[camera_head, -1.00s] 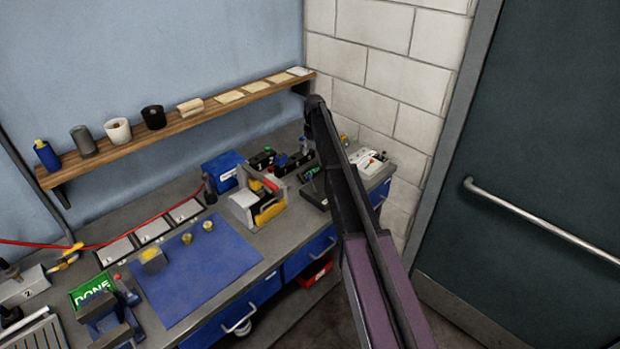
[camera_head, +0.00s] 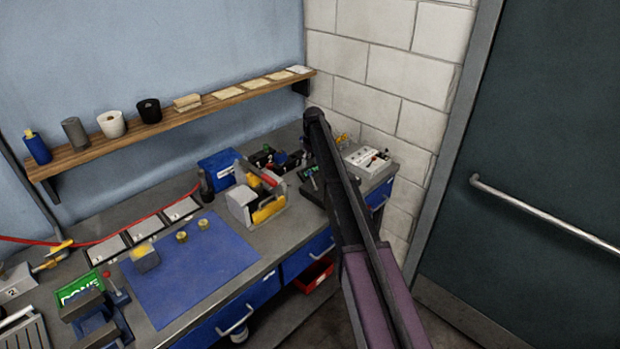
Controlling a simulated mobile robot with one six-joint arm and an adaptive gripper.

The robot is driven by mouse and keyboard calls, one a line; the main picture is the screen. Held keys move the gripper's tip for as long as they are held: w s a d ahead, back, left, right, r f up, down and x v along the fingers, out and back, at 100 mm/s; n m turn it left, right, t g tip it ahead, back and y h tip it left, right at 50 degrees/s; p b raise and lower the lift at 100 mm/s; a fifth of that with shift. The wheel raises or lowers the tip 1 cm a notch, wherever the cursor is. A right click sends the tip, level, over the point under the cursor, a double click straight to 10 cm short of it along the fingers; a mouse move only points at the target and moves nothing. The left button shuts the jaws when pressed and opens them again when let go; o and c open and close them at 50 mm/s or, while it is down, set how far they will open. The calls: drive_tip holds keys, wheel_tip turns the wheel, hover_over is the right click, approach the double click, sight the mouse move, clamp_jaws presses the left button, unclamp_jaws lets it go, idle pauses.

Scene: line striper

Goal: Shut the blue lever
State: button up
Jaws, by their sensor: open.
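No lever that I can surely call blue stands out. A small blue part (camera_head: 281,158) shows among the black fittings on the bench's far right, but I cannot tell if it is a lever. My dark arm (camera_head: 335,185) rises from the lower right and ends in a rounded joint above the bench's right end. My gripper cannot be made out; it is out of view or hidden behind the arm. The arm hides part of the bench there.
The bench holds a blue mat (camera_head: 195,275), a grey-and-yellow caddy (camera_head: 241,207), a blue bin (camera_head: 216,170) and a light box with a red part (camera_head: 368,161). A shelf (camera_head: 170,118) runs above. A brick wall (camera_head: 395,75) and dark door (camera_head: 545,130) stand right.

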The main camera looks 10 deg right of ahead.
sight(310, 172)
drive_tip(key=shift+a+f+b, duration=0.2)
drive_tip(key=shift+f+b, duration=2.25)
drive_tip(key=shift+f, duration=0.25)
drive_tip(key=shift+s, duration=0.1)
clamp_jaws()
